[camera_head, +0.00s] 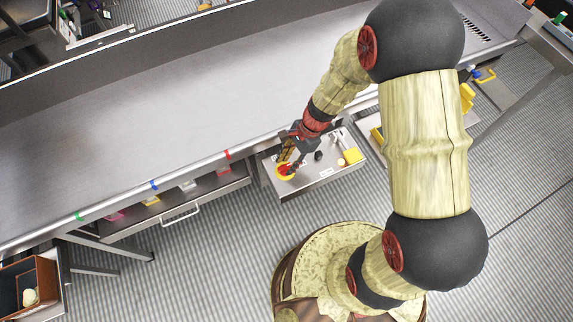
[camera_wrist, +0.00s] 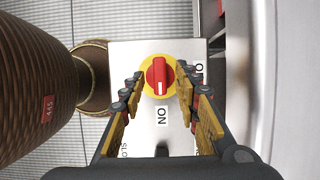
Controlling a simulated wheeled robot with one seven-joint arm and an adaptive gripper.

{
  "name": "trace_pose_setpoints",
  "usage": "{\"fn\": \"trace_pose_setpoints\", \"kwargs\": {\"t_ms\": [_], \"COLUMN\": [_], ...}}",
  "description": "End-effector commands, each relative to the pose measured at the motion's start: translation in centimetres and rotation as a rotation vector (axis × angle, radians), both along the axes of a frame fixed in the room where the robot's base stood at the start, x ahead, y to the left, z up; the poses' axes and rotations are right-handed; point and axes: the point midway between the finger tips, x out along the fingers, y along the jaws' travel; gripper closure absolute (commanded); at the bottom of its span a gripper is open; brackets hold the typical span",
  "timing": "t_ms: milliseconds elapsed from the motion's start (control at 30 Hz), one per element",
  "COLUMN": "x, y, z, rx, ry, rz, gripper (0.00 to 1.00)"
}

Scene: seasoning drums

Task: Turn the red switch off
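The red switch (camera_wrist: 160,76) is a rotary knob on a round yellow base, fixed to a light panel (camera_wrist: 125,55). In the wrist view its white mark points down toward the label "ON" (camera_wrist: 162,115). Another label, partly hidden by a finger, is at its right. My gripper (camera_wrist: 160,78) is open, with one yellow-padded finger on each side of the knob and gaps between. In the head view my gripper (camera_head: 290,160) is over the yellow base (camera_head: 286,171) at the left of the panel and hides part of the switch.
A long grey metal table (camera_head: 190,85) runs behind the panel, its edge close to my gripper. The panel also carries a black knob (camera_head: 318,155) and a yellow block (camera_head: 353,155). A drawer with a handle (camera_head: 180,215) is at the left. Striped floor lies in front.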

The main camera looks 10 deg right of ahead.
Motion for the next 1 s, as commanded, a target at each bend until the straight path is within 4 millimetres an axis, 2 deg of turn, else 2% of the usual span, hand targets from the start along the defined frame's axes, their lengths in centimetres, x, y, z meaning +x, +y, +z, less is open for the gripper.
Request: {"fn": "trace_pose_setpoints", "kwargs": {"t_ms": [133, 433, 1000], "x": [-0.16, -0.15, -0.33], "y": [0.44, 0.49, 0.48], "z": [-1.03, -1.14, -1.21], "rx": [0.001, 0.000, 0.000], "ry": [0.001, 0.000, 0.004], "rz": [0.000, 0.001, 0.002], "gripper": [0.68, 0.68, 1.00]}}
